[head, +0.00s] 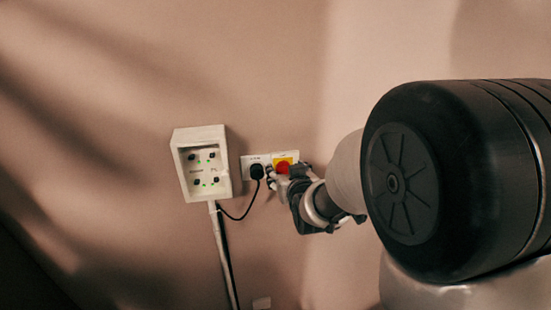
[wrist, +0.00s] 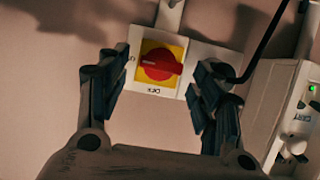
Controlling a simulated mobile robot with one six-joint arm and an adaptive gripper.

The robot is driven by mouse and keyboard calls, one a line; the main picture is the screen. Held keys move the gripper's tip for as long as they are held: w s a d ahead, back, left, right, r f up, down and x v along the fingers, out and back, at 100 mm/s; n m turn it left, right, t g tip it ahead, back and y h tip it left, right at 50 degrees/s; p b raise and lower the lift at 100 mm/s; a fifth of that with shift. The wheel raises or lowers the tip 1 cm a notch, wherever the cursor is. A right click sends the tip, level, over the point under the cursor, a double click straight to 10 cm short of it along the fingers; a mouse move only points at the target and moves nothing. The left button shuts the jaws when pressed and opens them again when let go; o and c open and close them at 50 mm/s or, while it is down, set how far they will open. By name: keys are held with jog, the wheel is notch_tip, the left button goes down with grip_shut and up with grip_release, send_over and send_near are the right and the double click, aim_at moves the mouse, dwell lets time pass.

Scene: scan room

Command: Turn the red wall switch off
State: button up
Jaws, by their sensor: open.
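The red wall switch (head: 282,168) is a red rotary knob on a yellow square in a white plate. In the wrist view, the red knob (wrist: 159,66) sits between the two fingers, its grip bar lying roughly level across the picture. My gripper (head: 284,178) is in front of the switch at the wall, and it also shows in the wrist view (wrist: 160,80). It is open, one finger on each side of the knob, with clear gaps to it. Lettering shows below the knob, too blurred to read surely. In the head view the gripper partly covers the plate.
A black plug (head: 257,172) with a black cable is in a white socket directly left of the switch. Further left, a white box (head: 231,160) with several small indicators stands out from the wall, above a vertical conduit (head: 222,255). The wall above is clear.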

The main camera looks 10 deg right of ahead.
jog(key=shift+w+f, duration=0.15)
jog(key=shift+w, duration=0.1)
jog(key=shift+c, duration=0.5)
jog(key=c, duration=1)
